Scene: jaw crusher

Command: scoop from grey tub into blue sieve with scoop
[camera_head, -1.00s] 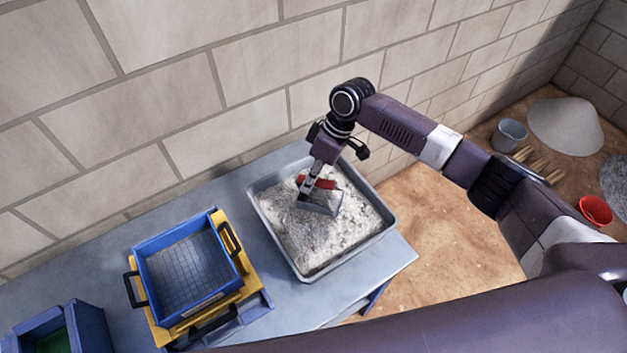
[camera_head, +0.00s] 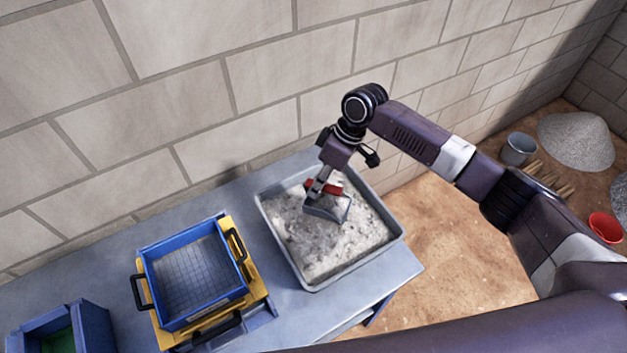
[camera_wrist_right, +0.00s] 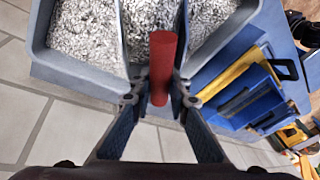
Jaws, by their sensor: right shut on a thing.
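The grey tub (camera_head: 390,246) stands on the table and holds grey-white crushed material. My right gripper (camera_head: 318,187) is over the tub, shut on the red handle of the scoop (camera_head: 328,208). The scoop's metal pan is over the material; I cannot tell whether it touches it. In the right wrist view the red handle (camera_wrist_right: 162,65) sits between the fingers, with material in the pan beyond. The blue sieve (camera_head: 152,270), with a mesh floor and black handles, sits on a yellow frame left of the tub. It looks empty. My left gripper is not in view.
A blue bin (camera_head: 92,322) with green inside stands at the table's left end. A block wall (camera_head: 200,90) runs close behind the table (camera_head: 232,196). A grey bucket (camera_head: 518,149), a red bucket (camera_head: 606,227) and a gravel pile (camera_head: 577,140) are on the ground at right.

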